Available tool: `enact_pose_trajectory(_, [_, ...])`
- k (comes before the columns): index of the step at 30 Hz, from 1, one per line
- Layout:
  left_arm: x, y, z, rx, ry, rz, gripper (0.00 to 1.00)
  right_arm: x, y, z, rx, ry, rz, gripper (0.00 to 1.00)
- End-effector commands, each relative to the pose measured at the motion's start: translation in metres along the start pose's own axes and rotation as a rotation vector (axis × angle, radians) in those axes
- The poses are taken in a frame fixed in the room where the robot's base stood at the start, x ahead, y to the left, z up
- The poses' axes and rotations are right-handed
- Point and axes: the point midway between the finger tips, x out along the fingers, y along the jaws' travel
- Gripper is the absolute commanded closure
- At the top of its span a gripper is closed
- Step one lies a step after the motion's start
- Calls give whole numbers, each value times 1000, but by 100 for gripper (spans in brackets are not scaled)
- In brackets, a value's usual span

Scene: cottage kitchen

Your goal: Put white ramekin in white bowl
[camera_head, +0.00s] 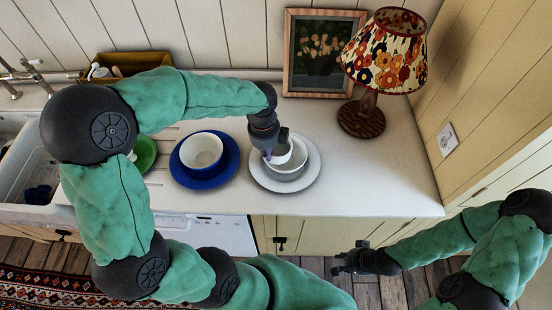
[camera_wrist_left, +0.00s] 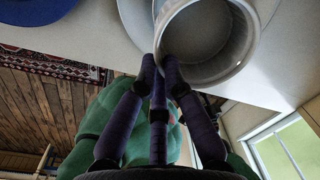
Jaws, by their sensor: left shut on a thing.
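My left gripper (camera_head: 272,156) is shut on the white ramekin (camera_head: 283,151), over the white bowl (camera_head: 296,178) on a white plate (camera_head: 258,178). The bowl is partly hidden behind the ramekin in both views. I cannot tell whether the ramekin touches the bowl. My right gripper (camera_head: 350,262) is empty, in front of the counter and below its top; its fingers are too small to tell open or shut.
A white-lined blue bowl (camera_head: 203,151) on a blue plate (camera_head: 231,172) stands to the left. A green dish (camera_head: 146,152) is partly behind my left arm. A lamp (camera_head: 383,60) and framed picture (camera_head: 322,45) stand behind. The counter's right side (camera_head: 385,175) is clear.

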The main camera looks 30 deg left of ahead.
Motion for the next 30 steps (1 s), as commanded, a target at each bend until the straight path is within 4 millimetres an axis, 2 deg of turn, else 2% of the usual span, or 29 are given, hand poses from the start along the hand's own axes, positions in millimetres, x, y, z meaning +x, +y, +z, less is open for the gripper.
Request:
enact_pose_trajectory(1, [10, -6, -1, 2, 1, 1, 100, 4, 1, 0, 0, 0, 0, 69])
enact_pose_trajectory(6, [28, -20, -2, 1, -1, 0, 100, 7, 2, 0, 0, 0, 0, 69])
enact_pose_trajectory(13, [38, -29, -2, 1, -1, -2, 100, 9, 3, 0, 0, 0, 0, 69])
enact_pose_trajectory(20, [69, -29, -2, -1, -1, 0, 100, 16, 6, -1, 0, 0, 0, 69])
enact_pose_trajectory(30, [72, -29, -2, 0, -1, -3, 100, 16, 6, -1, 0, 0, 0, 69])
